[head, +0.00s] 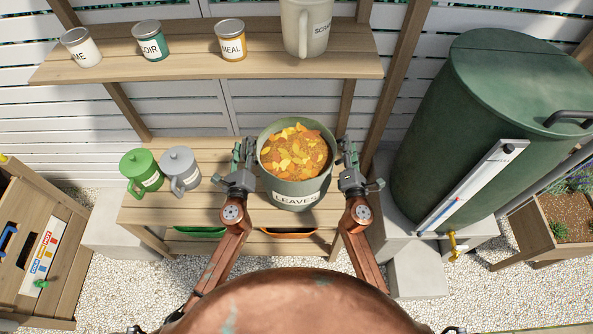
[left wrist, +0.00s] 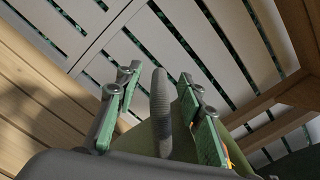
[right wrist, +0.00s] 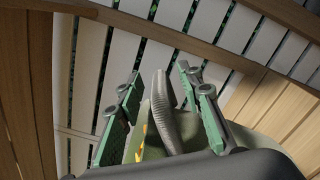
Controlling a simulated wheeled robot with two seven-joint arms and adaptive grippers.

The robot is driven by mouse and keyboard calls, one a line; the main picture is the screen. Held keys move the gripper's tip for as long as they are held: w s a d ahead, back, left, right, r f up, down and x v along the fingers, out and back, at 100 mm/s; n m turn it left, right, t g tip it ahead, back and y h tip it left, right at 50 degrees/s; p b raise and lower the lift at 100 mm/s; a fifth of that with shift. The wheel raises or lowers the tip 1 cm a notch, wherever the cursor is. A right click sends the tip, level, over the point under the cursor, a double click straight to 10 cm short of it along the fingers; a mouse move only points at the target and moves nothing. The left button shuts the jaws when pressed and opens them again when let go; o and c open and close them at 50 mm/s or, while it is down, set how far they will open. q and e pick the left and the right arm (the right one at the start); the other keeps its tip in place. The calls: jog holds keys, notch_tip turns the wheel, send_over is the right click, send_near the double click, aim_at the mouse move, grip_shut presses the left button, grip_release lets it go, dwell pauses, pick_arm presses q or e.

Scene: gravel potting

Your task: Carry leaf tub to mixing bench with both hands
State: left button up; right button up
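The leaf tub (head: 296,195) is a grey-green round pot labelled LEAVES, upright and full of orange and yellow leaves. It is over the wooden bench (head: 214,212); whether its base touches the wood is hidden. My left gripper (head: 243,158) is at the tub's left side, my right gripper (head: 349,158) at its right side. In the left wrist view a dark ribbed handle (left wrist: 160,112) stands between open green fingers, with gaps beside it. In the right wrist view the other handle (right wrist: 165,110) stands between open fingers too.
A green lidded can (head: 141,172) and a grey one (head: 181,171) stand left of the tub. A shelf (head: 190,68) with labelled tins and a jug is behind. A large green barrel (head: 480,130) stands right. A wooden cabinet (head: 60,275) is at the left edge.

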pick_arm(q)
jog(key=shift+c, duration=0.5)
pick_arm(e)
jog(key=shift+c, duration=0.6)
pick_arm(q)
grip_shut()
pick_arm(e)
grip_shut()
